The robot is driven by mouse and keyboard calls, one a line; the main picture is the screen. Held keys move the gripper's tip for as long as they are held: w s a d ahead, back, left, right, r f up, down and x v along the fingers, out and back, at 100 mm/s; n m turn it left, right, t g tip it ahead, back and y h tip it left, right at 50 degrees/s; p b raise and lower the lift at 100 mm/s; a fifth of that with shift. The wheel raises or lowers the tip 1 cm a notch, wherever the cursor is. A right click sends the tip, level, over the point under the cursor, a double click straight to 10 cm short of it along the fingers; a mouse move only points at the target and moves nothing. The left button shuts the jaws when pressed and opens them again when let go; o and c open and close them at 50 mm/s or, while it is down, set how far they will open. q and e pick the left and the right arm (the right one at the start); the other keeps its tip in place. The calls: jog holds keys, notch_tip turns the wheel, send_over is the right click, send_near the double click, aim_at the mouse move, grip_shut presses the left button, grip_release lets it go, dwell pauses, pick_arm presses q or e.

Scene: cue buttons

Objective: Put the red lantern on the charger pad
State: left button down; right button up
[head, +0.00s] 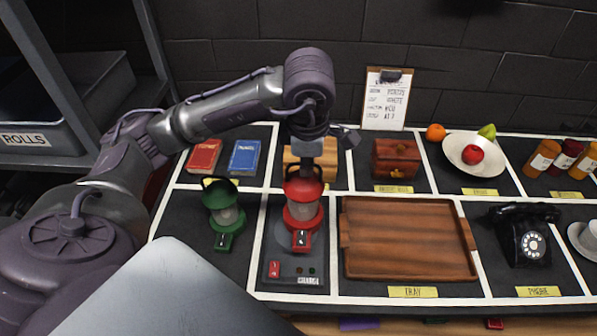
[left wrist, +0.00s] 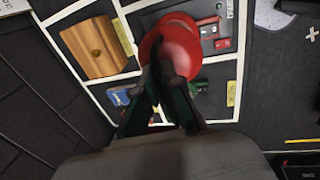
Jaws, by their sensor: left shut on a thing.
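The red lantern (head: 303,208) is upright over the dark charger pad (head: 290,257), in the compartment in front of my left arm. I cannot tell whether its base touches the pad's round disc or hangs just above it. My left gripper (head: 304,178) points down and is shut on the top of the red lantern. In the left wrist view the lantern's red top (left wrist: 180,47) sits at the fingertips (left wrist: 165,75) and hides part of the pad.
A green lantern (head: 223,212) stands close on the left. A wooden tray (head: 408,240) lies on the right. Behind are red (head: 203,156) and blue (head: 244,158) books and a wooden box (head: 396,160). A black telephone (head: 525,236) is farther right.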

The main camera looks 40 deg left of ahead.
aim_at(299, 173)
pick_arm(q)
jog(key=a, duration=0.1)
jog(key=w+a+f, duration=0.1)
jog(key=a, duration=0.1)
jog(key=shift+w+f+p, duration=0.25)
jog(key=shift+f+p, duration=0.05)
jog(key=shift+f, duration=0.2)
notch_tip(299, 173, down, 3)
jog(key=shift+f+p, duration=0.1)
jog(key=shift+p, duration=0.7)
jog(key=shift+f, duration=0.25)
jog(key=c, duration=1.3)
grip_release()
